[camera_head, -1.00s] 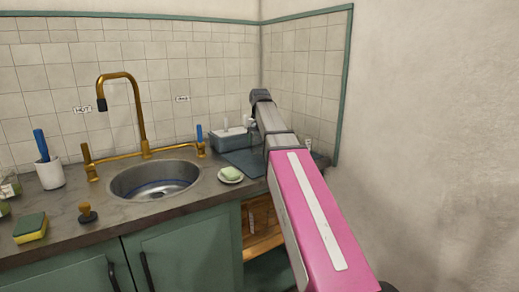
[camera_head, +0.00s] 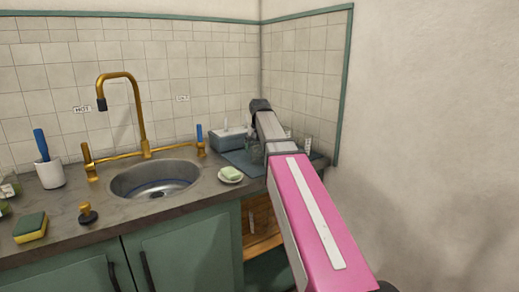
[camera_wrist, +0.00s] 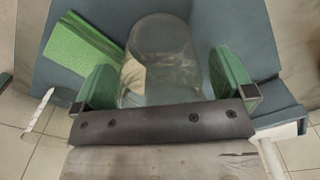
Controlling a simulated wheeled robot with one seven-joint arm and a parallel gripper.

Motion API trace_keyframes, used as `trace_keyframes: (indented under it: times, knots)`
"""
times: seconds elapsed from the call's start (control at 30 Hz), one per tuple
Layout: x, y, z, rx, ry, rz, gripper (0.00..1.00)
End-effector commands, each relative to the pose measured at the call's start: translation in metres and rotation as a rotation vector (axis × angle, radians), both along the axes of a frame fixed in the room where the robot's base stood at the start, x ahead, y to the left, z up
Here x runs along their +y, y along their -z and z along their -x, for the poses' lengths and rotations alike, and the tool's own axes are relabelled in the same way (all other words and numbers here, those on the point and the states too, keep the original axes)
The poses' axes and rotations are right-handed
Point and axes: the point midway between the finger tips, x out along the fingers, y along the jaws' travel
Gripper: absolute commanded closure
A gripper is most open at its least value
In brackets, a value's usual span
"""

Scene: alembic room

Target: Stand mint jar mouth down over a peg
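A clear glass jar (camera_wrist: 165,60) is between the two green-padded fingers of my gripper (camera_wrist: 165,85) in the wrist view. Its sides come close to both pads; whether they touch is unclear. A pale shape shows through its left side. Which way the mouth faces is hard to tell. In the head view my gripper (camera_head: 259,107) is over the blue-grey mat (camera_head: 238,160) at the back right corner, mostly hidden by my arm. A faint glassy shape (camera_head: 252,144) shows below it. I cannot make out a peg clearly.
A grey-blue box (camera_head: 229,139) stands at the back of the mat. Small clear glasses (camera_head: 307,141) stand near the right wall. A soap dish (camera_head: 231,175), the sink (camera_head: 155,180) and brass tap (camera_head: 140,110) lie to the left. A flat green piece (camera_wrist: 82,42) shows in the wrist view.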

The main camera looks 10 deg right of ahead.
Motion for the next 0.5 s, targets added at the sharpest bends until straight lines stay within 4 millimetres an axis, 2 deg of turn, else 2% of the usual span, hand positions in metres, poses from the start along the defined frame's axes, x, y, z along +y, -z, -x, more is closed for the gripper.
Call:
trace_keyframes:
  times: [0.27, 0.5]
  knots:
    - [0.0, -0.013, -0.001, -0.001, 0.0, 0.0, 0.0]
    - [0.0, -0.046, -0.001, -0.001, 0.0, 0.0, 0.0]
